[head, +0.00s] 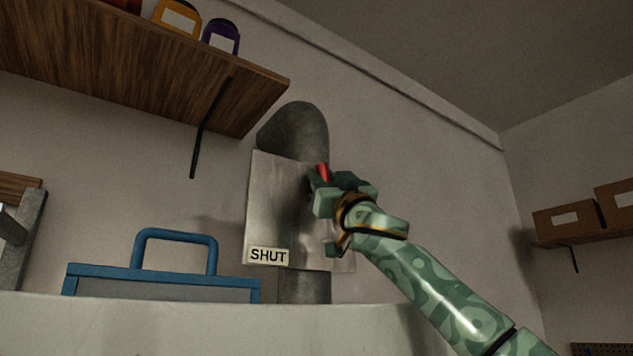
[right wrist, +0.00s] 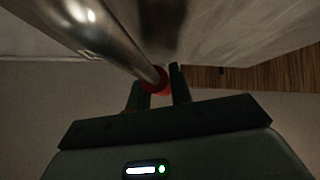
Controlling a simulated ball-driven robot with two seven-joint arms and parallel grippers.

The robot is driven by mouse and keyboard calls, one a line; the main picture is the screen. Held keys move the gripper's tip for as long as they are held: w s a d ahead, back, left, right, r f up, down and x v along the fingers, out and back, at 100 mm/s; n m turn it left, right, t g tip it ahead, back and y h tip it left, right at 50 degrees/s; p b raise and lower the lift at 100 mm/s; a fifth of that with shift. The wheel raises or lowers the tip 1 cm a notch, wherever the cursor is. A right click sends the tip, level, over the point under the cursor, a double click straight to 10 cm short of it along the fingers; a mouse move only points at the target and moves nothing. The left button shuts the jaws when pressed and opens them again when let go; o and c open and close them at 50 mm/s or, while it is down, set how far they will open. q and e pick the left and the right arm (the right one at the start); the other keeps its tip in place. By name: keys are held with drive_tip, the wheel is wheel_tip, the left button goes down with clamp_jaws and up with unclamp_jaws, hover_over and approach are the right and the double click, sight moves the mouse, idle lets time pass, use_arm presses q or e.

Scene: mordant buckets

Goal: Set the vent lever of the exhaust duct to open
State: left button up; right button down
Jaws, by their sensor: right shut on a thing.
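The exhaust duct (head: 295,130) is a dark grey pipe on the wall, with a bare metal plate (head: 275,195) in front of it. A "SHUT" label (head: 268,256) sits at the plate's lower left. The vent lever's red tip (head: 323,172) shows at my right gripper (head: 318,180), near the plate's upper right edge. In the right wrist view the lever is a shiny metal rod (right wrist: 115,42) with a red end, and my right gripper (right wrist: 160,90) is shut on that end. My arm hides the plate's right part, and no "OPEN" label shows. My left gripper is out of view.
A wooden shelf (head: 150,82) with a yellow jar (head: 177,16) and a purple jar (head: 220,38) hangs at upper left. A blue-framed thing with a handle (head: 175,237) stands left of the duct. Cardboard boxes (head: 567,223) sit on a shelf at right.

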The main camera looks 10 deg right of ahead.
drive_tip(key=shift+d+r+m+h, duration=0.1)
drive_tip(key=shift+d+m+h, duration=0.2)
drive_tip(key=shift+m+h, duration=0.45)
drive_tip(key=c, duration=1.3)
unclamp_jaws()
drive_tip(key=shift+d, duration=0.1)
drive_tip(key=shift+o, duration=0.2)
drive_tip(key=shift+s+f+b, duration=0.1)
drive_tip(key=shift+f+b, duration=0.25)
drive_tip(key=shift+b, duration=0.05)
drive_tip(key=b+v, duration=0.5)
drive_tip(key=v, duration=0.1)
drive_tip(key=shift+s+f, duration=0.25)
drive_tip(key=shift+f, duration=0.1)
drive_tip(key=shift+d, duration=0.15)
